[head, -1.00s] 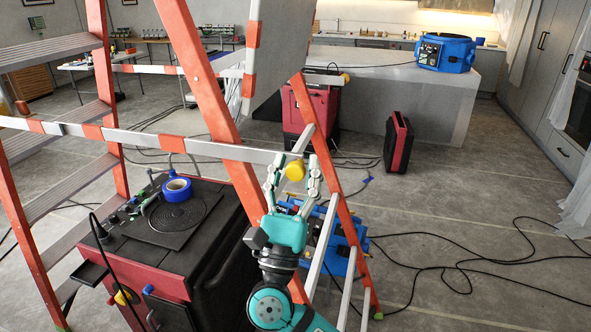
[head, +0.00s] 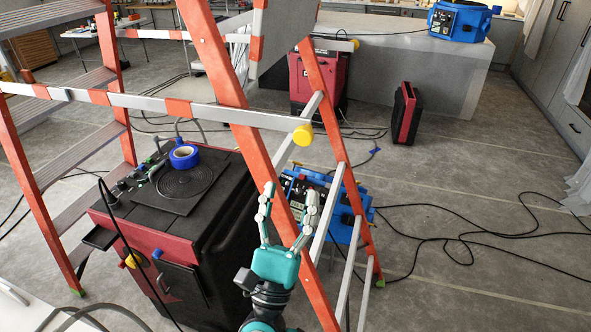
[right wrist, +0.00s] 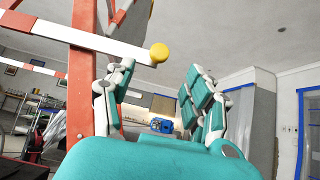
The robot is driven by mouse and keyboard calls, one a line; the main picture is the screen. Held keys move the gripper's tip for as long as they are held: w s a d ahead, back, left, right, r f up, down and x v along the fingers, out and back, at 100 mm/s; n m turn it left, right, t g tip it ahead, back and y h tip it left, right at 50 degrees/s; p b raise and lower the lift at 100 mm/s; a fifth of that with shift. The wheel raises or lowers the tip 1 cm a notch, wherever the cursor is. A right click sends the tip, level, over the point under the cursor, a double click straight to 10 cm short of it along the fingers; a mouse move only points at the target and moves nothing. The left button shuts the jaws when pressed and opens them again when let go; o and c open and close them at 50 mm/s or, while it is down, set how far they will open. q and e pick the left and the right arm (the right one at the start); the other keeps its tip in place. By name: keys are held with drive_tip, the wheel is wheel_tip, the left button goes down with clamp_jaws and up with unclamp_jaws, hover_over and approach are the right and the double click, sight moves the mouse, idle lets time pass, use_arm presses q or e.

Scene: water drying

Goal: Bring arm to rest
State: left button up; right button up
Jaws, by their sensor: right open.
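My right gripper (head: 287,208) is open and empty, with its teal palm low in the middle of the head view and its two fingers pointing up. It is in front of the orange ladder (head: 237,132), below the yellow end cap (head: 303,135) of the striped barrier bar (head: 200,109). The fingers are apart from the cap. In the right wrist view the open fingers (right wrist: 158,95) stand on either side, and the yellow cap (right wrist: 159,53) is above and between them. My left gripper is not in view.
A red and black machine (head: 190,250) with blue tape (head: 184,155) on top stands left of my arm. A blue machine (head: 330,205) sits behind the ladder's leg. Black cables (head: 450,240) lie on the right floor. A red case (head: 405,113) stands near the counter (head: 450,80).

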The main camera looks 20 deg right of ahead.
drive_tip(key=shift+s+a+f, duration=0.25)
drive_tip(key=shift+s+f, duration=0.1)
drive_tip(key=shift+f, duration=0.05)
